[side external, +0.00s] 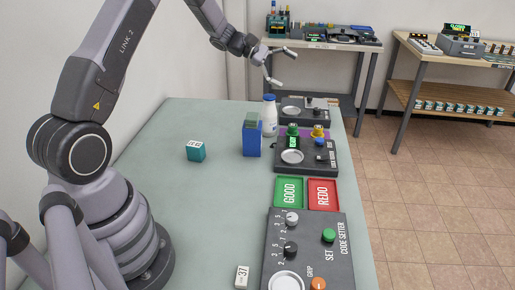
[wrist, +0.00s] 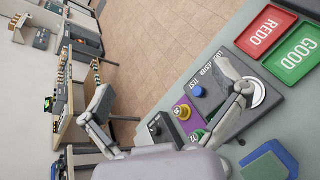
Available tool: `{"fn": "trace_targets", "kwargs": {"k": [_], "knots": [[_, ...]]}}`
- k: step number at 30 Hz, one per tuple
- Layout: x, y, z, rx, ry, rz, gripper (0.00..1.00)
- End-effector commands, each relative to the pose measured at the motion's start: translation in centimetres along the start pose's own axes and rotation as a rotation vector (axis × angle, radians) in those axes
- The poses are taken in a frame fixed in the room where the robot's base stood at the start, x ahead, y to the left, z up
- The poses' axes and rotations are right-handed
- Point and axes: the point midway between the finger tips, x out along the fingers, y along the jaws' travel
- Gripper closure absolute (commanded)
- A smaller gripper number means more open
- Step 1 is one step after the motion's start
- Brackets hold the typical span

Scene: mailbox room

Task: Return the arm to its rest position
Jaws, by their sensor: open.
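My gripper (side external: 283,68) is raised above the far end of the green-grey table (side external: 190,122), its fingers spread and nothing between them. In the wrist view both open fingers (wrist: 170,92) show, with a device panel (wrist: 190,108) and the floor beyond them. My arm reaches up from its base at the table's left and bends over toward the far end. The gripper stays clear of everything on the table.
A blue box (side external: 252,141), a white bottle (side external: 269,118) and a teal block (side external: 195,152) stand on the table. A green GOOD tray (side external: 288,192), a red REDO tray (side external: 323,194), a code setter panel (side external: 308,250) and a white block (side external: 242,277) are nearer. Shelves stand behind.

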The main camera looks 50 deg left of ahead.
Motion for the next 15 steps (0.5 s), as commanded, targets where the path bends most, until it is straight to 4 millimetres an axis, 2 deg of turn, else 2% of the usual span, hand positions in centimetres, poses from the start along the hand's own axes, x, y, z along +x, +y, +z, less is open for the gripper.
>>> {"fn": "trace_targets", "kwargs": {"k": [1, 3, 6, 9, 12, 15], "knots": [[-0.5, -0.7, 3.8, 0.099, 0.013, -0.068, 0.04], [-1.4, -2.4, 8.1, 0.230, 0.036, -0.167, 0.04], [-3.1, -5.4, 13.3, 0.425, 0.076, -0.302, 0.04], [-5.4, -8.8, 17.6, 0.623, 0.122, -0.424, 0.04], [-8.1, -12.5, 20.8, 0.827, 0.176, -0.535, 0.04], [-11.1, -16.1, 23.0, 1.032, 0.238, -0.635, 0.04]]}}
